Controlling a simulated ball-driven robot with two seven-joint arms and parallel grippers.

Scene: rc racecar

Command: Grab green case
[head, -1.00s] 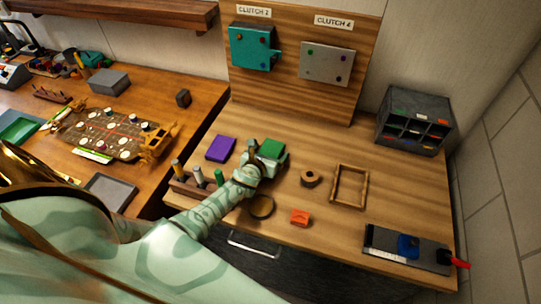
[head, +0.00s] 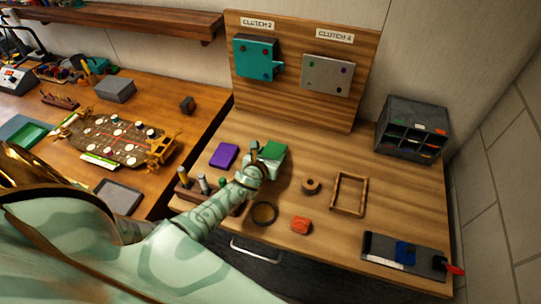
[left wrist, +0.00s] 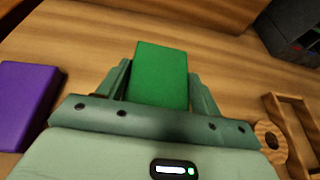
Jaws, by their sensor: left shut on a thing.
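The green case (head: 272,150) is a small flat green box at the middle of the wooden bench. In the left wrist view the green case (left wrist: 161,74) stands between the two fingers. My left gripper (head: 268,158) is shut on it, with a finger along each side; it also shows in the left wrist view (left wrist: 160,88). The lower part of the case is hidden by the gripper. I cannot tell whether the case touches the bench. My right gripper is not in view.
A purple case (head: 224,156) lies left of the gripper. A tape roll (head: 311,186), wooden frame (head: 334,194), orange block (head: 301,225) and dark round dish (head: 264,214) lie to the right and in front. A grey cubby box (head: 412,128) stands at the back right.

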